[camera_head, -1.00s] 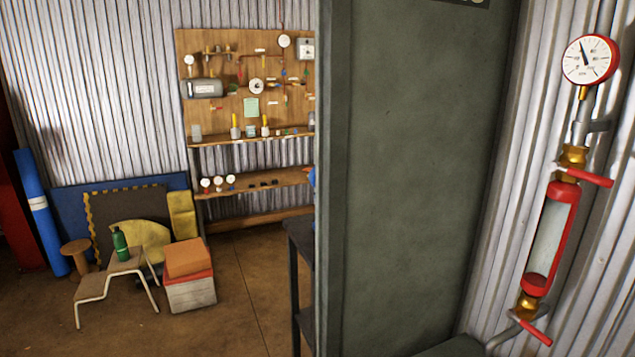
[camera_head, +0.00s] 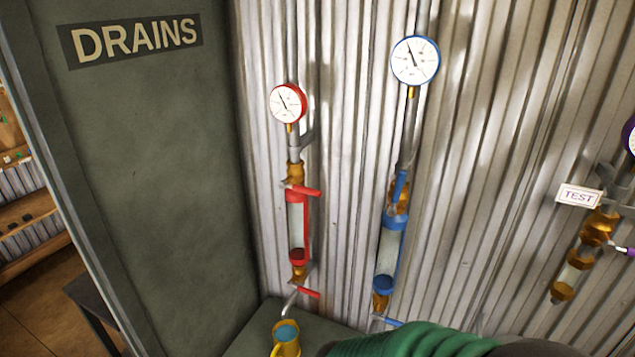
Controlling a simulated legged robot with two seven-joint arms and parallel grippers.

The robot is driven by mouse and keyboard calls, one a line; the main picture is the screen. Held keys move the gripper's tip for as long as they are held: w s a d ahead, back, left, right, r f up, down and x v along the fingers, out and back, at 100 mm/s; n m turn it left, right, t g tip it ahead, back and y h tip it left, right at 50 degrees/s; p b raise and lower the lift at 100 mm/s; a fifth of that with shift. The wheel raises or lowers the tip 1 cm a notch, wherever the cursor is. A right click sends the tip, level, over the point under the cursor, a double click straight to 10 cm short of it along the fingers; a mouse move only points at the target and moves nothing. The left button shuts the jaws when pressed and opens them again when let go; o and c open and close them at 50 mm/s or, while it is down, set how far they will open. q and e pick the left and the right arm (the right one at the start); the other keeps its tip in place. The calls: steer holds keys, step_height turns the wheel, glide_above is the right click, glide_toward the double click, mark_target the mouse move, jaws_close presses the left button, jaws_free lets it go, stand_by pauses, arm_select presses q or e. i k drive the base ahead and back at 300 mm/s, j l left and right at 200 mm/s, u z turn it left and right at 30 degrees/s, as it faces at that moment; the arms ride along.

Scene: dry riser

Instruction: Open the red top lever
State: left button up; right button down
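The red top lever (camera_head: 303,191) sits at the top of the red sight-glass unit (camera_head: 297,228), below the red-rimmed gauge (camera_head: 288,103). It points sideways to the right, across the vertical pipe. A red bottom lever (camera_head: 309,292) at the foot of the same unit also points to the right. No gripper of mine shows in the view, so nothing is seen touching the lever.
A blue unit (camera_head: 389,248) with a blue gauge (camera_head: 415,60) stands just right. A TEST label (camera_head: 578,196) marks another at far right. A yellow mug (camera_head: 286,338) stands below the red unit. A green ribbed object (camera_head: 425,342) fills the bottom edge. A DRAINS panel (camera_head: 150,120) stands left.

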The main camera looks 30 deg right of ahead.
mark_target(307, 191)
steer(key=z, duration=0.95)
